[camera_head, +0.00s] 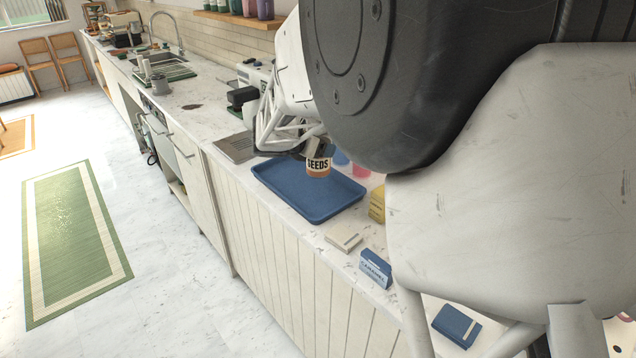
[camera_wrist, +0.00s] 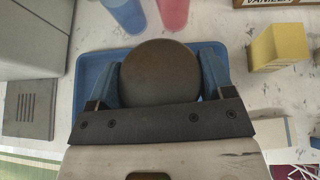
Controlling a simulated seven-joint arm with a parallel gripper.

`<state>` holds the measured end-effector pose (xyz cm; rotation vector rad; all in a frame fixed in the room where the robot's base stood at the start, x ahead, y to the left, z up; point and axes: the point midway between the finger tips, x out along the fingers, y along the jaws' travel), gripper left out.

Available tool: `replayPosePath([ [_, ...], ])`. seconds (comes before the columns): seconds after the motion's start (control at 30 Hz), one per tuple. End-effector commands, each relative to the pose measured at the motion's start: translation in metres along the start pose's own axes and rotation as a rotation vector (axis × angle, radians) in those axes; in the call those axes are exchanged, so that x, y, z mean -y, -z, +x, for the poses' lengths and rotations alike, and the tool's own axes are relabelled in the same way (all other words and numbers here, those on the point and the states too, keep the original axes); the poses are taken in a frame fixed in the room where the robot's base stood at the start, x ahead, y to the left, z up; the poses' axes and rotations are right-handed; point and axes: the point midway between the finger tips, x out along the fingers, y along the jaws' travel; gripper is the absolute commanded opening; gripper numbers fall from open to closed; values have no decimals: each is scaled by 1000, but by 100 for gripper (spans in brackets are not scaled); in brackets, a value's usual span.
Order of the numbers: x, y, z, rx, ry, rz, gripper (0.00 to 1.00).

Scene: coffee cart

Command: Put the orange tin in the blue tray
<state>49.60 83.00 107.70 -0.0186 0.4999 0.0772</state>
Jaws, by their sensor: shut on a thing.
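The orange tin (camera_head: 318,168) has a white band reading SEEDS and appears over the blue tray (camera_head: 306,208) in the head view. In the wrist view, the tin's dark round top (camera_wrist: 160,72) sits between the two fingers of my gripper (camera_wrist: 160,80). The gripper is shut on the tin. The blue tray lies flat on the counter and shows behind the tin in the wrist view (camera_wrist: 90,75). The tin hides part of the tray, and I cannot tell whether the tin's base touches the tray floor.
A blue cup (camera_wrist: 124,14) and a pink cup (camera_wrist: 173,14) stand beyond the tray. A yellow box (camera_wrist: 279,47), a pale box (camera_head: 344,237) and a blue box (camera_head: 376,268) are to the right. A grey drip grate (camera_head: 238,147) lies left. The tray's near part is clear.

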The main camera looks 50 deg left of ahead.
Motion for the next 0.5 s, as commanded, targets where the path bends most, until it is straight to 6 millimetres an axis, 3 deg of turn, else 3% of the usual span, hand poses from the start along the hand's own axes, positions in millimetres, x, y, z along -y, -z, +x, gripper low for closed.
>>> replayPosePath([
  [0.27,0,3,2,0,0,-1,44],
  [0.5,0,25,14,-1,2,-3,44],
])
